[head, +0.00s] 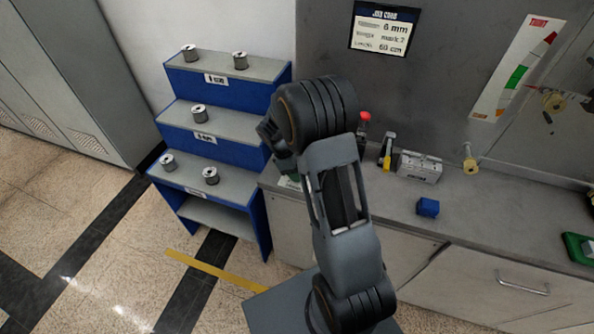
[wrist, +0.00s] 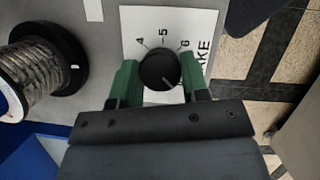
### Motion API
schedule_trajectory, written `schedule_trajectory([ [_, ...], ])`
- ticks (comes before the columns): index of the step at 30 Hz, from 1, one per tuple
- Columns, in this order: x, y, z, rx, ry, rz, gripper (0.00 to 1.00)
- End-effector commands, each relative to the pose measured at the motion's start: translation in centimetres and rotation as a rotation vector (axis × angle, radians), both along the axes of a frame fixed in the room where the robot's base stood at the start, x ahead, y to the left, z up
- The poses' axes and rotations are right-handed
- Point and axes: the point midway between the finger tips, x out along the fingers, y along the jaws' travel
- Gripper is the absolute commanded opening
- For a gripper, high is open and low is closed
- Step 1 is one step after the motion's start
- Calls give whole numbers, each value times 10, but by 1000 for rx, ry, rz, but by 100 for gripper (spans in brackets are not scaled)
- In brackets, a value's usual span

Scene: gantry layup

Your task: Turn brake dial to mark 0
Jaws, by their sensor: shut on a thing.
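In the wrist view the brake dial (wrist: 158,70) is a round black knob on a white label (wrist: 140,16) printed with 4, 5 and 6 and part of the word BRAKE. A pale pointer line on the knob runs toward the lower right, but the mark it indicates is unclear. Mark 0 is not visible. My gripper (wrist: 159,63) has its green fingers on either side of the knob and is shut on it. In the head view my arm hides the dial and most of the gripper.
A wire spool (wrist: 30,75) on a black disc stands left of the dial in the wrist view. In the head view, a blue stepped rack (head: 228,152) with several spools is at left. The bench holds a metal block (head: 418,166) and a blue block (head: 428,207).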

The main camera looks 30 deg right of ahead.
Motion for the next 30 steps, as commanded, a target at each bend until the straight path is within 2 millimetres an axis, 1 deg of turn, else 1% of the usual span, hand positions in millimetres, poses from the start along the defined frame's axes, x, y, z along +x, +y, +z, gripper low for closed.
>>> schedule_trajectory([
  [5,1,0,1,0,-2,3,18],
  [6,1,0,1,0,-2,3,44],
  [13,0,0,0,-1,-1,0,66],
  [14,0,0,0,-1,-1,0,67],
  [20,0,0,0,0,0,-1,67],
  [23,1,1,4,-1,-1,-1,67],
  [26,4,4,14,-1,-4,1,67],
  [30,10,13,38,-1,-5,1,67],
])
